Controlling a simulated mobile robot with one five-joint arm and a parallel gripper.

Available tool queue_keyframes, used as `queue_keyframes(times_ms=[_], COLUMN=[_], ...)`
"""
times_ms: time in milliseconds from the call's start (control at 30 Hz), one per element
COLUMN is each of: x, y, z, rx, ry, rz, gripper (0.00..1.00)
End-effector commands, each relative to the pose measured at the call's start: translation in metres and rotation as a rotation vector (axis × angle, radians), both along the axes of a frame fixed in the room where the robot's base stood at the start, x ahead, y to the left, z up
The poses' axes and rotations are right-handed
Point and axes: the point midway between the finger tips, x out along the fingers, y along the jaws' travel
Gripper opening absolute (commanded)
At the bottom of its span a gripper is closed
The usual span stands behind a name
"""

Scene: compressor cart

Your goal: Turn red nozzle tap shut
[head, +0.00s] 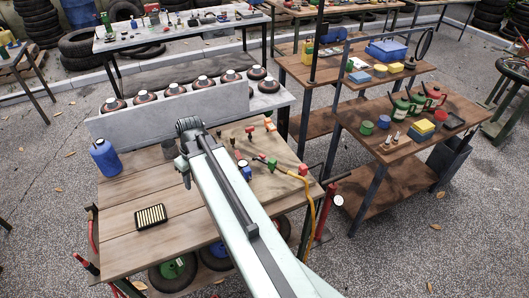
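The wooden cart top (130,225) fills the middle of the head view. On its right part, several small red and green fittings stand in a loose group. A red fitting (303,170) sits near the right edge, by a yellow hose. A green fitting (271,163) is to its left. Smaller red pieces (249,130) stand farther back. I cannot tell which red piece is the nozzle tap or how its handle is turned. My arm reaches over the cart to the left of these fittings. My gripper (183,168) is mostly hidden at the arm's far end; its fingers cannot be made out.
Shelved tables (400,150) with cans and boxes stand to the right.

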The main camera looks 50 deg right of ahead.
Motion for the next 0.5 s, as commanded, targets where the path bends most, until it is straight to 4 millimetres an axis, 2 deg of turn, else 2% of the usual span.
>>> queue_keyframes(times_ms=[33,67,100,200,300,333,400,500], x=[0.000,-0.003,-0.009,-0.032,-0.057,-0.064,-0.077,-0.087], y=[-0.054,-0.082,-0.118,-0.199,-0.260,-0.273,-0.296,-0.312], z=[0.004,0.006,0.009,0.015,0.020,0.021,0.023,0.025], rx=[0.011,0.015,0.016,0.003,-0.021,-0.030,-0.043,-0.057], ry=[-0.037,-0.061,-0.095,-0.174,-0.234,-0.247,-0.270,-0.287], rz=[-0.009,-0.002,0.005,0.022,0.037,0.039,0.047,0.055], gripper=[0.36,0.36,0.36,0.36,0.36,0.36,0.36,0.36])
